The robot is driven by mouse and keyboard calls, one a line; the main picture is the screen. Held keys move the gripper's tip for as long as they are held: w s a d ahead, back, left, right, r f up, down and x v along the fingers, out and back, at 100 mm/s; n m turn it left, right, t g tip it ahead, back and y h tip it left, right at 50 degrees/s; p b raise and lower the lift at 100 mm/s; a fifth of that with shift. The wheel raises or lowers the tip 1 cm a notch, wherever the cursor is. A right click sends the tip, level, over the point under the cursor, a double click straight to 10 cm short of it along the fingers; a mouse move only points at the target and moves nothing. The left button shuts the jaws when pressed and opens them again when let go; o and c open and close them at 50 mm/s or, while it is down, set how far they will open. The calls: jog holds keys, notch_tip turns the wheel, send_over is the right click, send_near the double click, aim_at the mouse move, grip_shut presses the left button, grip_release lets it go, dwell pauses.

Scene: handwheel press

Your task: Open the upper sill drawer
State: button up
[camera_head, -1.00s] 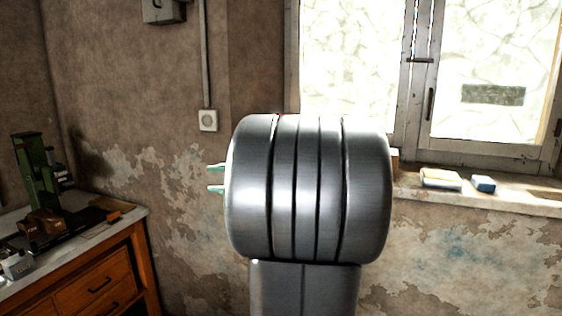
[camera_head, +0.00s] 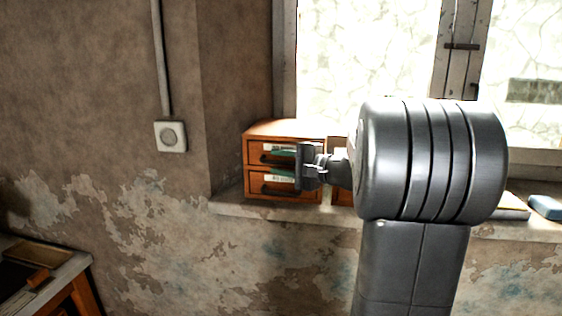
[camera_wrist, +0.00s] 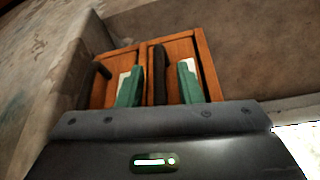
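A small orange wooden drawer unit (camera_head: 287,127) stands on the window sill, with two drawers one above the other. The upper sill drawer (camera_head: 253,152) has a dark handle and a pale label and looks closed. The lower drawer (camera_head: 252,182) looks closed too. My gripper (camera_head: 284,166) is in front of the unit, its green fingers one above the other. In the wrist view, turned sideways, my gripper (camera_wrist: 160,88) is open, with the upper drawer's dark handle (camera_wrist: 160,65) between its fingers and gaps beside it. The lower drawer's handle (camera_wrist: 99,72) is outside the fingers.
The sill (camera_head: 300,214) runs along under the window. Another orange item behind my arm is mostly hidden. A blue block (camera_head: 546,206) lies on the sill at right. A workbench (camera_head: 70,272) is at lower left. A wall socket (camera_head: 170,136) is left of the unit.

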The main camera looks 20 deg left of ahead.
jog(key=shift+s, duration=0.15)
jog(key=shift+c, duration=0.2)
grip_shut()
jog(key=s+d+b, duration=0.3)
jog(key=s+b, duration=0.1)
jog(key=s, duration=0.9)
jog(key=shift+s, duration=0.15)
jog(key=shift+d, duration=0.1)
jog(key=shift+o, duration=0.2)
grip_release()
